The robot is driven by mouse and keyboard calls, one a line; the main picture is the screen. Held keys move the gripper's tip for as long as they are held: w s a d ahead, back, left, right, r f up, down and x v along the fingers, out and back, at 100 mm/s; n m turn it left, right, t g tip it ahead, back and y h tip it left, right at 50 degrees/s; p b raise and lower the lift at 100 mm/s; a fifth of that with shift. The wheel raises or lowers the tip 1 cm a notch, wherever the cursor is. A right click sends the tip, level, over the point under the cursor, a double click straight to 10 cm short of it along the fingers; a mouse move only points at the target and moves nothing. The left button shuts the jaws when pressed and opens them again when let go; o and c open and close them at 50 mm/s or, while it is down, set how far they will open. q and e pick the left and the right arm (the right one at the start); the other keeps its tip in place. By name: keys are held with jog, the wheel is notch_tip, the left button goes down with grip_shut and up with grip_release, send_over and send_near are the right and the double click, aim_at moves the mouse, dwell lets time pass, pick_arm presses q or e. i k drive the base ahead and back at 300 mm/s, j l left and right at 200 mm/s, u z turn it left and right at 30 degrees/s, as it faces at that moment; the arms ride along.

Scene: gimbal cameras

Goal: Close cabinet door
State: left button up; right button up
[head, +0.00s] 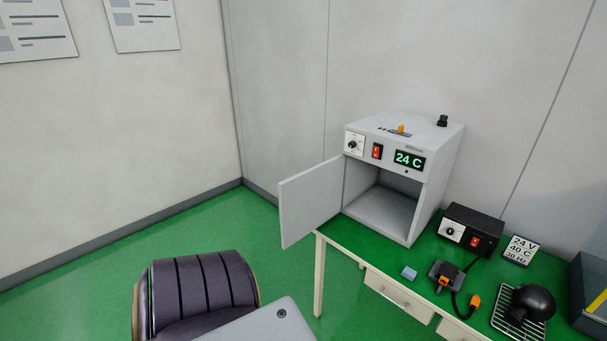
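A grey box-shaped cabinet (442,165) stands on the green-topped table, with a dial, a red switch and a display reading 24 C on its upper front. Its door (311,202) is hinged at the left side of the opening and stands wide open, swung out to the left past the table's edge. The inside of the cabinet (386,205) looks empty. Neither of my grippers is in view.
A dark padded chair (195,290) stands lower left. Green floor is clear at left.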

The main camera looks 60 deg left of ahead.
aim_at(309, 199)
jog(key=k+j, duration=0.1)
jog(key=j, duration=1.3)
jog(key=k+j, duration=0.1)
jog(key=j, duration=1.3)
jog(key=k+j, duration=0.1)
jog(key=j, duration=1.3)
